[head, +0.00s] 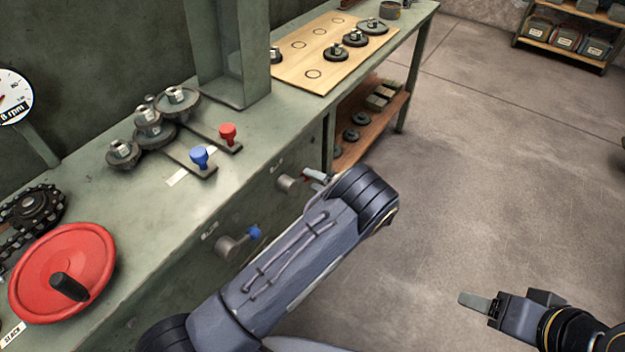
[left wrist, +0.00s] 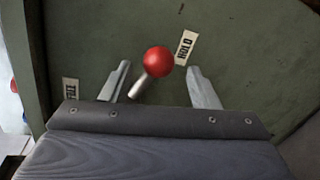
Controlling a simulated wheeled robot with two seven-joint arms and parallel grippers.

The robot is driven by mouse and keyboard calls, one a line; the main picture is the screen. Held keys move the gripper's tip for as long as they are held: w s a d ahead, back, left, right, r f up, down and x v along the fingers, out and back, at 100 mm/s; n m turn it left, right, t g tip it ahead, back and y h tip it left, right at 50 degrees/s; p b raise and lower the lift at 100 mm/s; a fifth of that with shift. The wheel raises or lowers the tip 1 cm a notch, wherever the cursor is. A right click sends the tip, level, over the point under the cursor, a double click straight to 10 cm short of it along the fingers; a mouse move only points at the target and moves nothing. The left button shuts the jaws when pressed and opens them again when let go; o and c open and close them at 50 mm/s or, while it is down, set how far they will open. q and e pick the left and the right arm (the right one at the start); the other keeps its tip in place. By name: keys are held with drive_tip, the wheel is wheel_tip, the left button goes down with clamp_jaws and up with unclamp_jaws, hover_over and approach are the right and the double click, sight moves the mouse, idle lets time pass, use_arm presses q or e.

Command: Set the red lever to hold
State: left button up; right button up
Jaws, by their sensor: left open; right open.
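In the left wrist view the red lever's round knob (left wrist: 158,61) sits on a short metal shaft that leans up and right, toward a white HOLD label (left wrist: 186,47). The knob is close to that label, slightly left of it. Another white label (left wrist: 70,92) is at the left, hard to read. My left gripper (left wrist: 160,84) is open, with one finger on each side of the lever and a gap to both. In the head view its fingertips (head: 316,177) are at the bench's front panel, largely hiding the lever. My right gripper (head: 475,300) is open and empty over the floor.
A blue lever (head: 253,233) is on the same front panel, left of my left gripper. Red (head: 228,131) and blue (head: 199,155) knobs stand on the bench top beside gears. A red handwheel (head: 62,272) is at left.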

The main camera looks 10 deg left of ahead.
use_arm(q)
drive_tip(key=v, duration=0.6)
drive_tip(key=shift+d, duration=0.15)
